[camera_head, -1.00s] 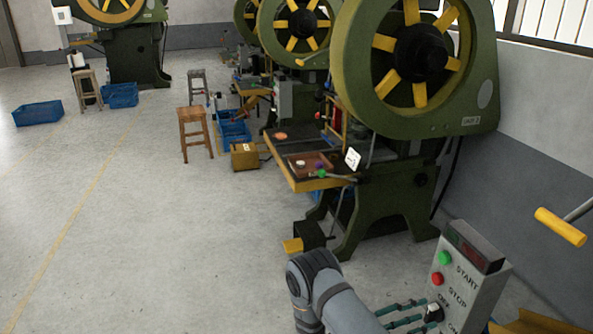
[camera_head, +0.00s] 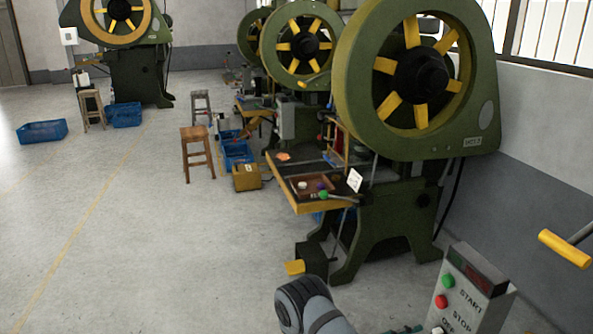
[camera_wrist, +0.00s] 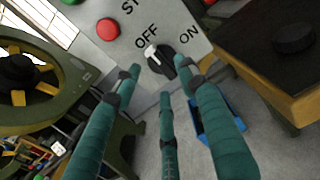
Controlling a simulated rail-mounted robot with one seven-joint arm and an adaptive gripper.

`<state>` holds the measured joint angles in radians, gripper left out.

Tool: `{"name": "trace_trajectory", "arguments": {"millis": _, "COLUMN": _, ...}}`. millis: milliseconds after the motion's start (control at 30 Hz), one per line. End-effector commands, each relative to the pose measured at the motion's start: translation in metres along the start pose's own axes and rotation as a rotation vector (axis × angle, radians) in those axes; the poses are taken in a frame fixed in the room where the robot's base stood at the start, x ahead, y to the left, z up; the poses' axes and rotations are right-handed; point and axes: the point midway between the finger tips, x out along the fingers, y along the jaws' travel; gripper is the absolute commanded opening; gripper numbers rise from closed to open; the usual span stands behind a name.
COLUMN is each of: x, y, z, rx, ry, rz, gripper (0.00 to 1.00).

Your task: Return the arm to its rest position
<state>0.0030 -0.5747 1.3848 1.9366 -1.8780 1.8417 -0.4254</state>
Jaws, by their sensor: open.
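My gripper (camera_wrist: 160,84) is open, its teal fingers spread in front of the control box (camera_wrist: 190,22) and empty. In the wrist view a black rotary knob (camera_wrist: 160,62) with a white mark sits between OFF and ON labels, the mark on the OFF side. The fingertips are close around the knob; I cannot tell whether they touch it. In the head view my grey arm link (camera_head: 312,308) is at the bottom edge. Only a sliver of the teal fingers (camera_head: 405,330) shows there, beside the control box (camera_head: 462,300); most of the gripper is cut off.
A green press (camera_head: 410,80) with a yellow-spoked wheel stands ahead, its worktable (camera_head: 310,205) holding small parts. A yellow handle (camera_head: 564,248) juts out at the right. Stools and blue crates (camera_head: 42,131) stand farther back.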

Motion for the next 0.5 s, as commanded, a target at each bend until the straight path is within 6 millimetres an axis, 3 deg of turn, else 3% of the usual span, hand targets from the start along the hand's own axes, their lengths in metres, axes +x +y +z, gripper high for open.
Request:
{"name": "trace_trajectory", "arguments": {"millis": 333, "x": -0.078, "y": 0.001, "z": -0.001, "rx": 0.001, "ry": 0.001, "rz": 0.004, "gripper": 0.42}}
{"name": "trace_trajectory", "arguments": {"millis": 367, "x": -0.076, "y": -0.001, "z": 0.000, "rx": 0.000, "ry": 0.001, "rz": -0.002, "gripper": 0.42}}
{"name": "trace_trajectory", "arguments": {"millis": 500, "x": -0.040, "y": -0.002, "z": 0.000, "rx": -0.002, "ry": 0.000, "rz": -0.008, "gripper": 0.42}}
